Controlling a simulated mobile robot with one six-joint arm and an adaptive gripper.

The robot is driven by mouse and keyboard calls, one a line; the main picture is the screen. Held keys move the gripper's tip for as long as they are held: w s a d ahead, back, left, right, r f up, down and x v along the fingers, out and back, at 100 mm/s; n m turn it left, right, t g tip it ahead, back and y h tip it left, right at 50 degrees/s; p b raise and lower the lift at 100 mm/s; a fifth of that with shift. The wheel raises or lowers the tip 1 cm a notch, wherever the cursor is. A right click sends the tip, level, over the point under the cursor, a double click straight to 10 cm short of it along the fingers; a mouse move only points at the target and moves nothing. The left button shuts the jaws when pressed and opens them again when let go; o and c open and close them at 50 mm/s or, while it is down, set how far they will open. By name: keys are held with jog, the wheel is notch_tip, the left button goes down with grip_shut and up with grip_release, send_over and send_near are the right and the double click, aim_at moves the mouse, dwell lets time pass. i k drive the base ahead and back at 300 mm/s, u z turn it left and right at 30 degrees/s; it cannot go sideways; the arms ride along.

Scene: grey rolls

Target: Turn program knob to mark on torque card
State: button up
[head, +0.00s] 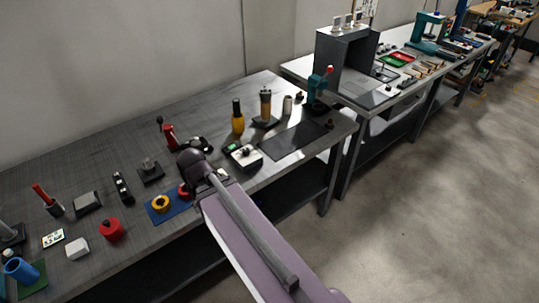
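A small white card with dark and coloured markings (53,238) lies on the near bench at the left; its print is too small to read, and I cannot tell whether it is the torque card. A dark box with a white top and a small dark knob-like part (245,156) sits near the bench's middle right; I cannot tell whether this is the program knob. My arm reaches in from the bottom right, and its dark end (192,163) is over the bench, left of that box. My fingers cannot be made out.
Near my arm's end are a blue mat (178,215) with a yellow ring (161,203), a red clamp-like tool (169,135) and a yellow bottle (238,118). A dark mat (292,141) is bare at the right. A grey open-fronted housing (345,62) stands on the farther bench.

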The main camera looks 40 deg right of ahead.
aim_at(245, 150)
jog(key=z, duration=0.75)
jog(key=k, duration=0.95)
jog(key=u, duration=0.1)
jog(key=i, duration=0.9)
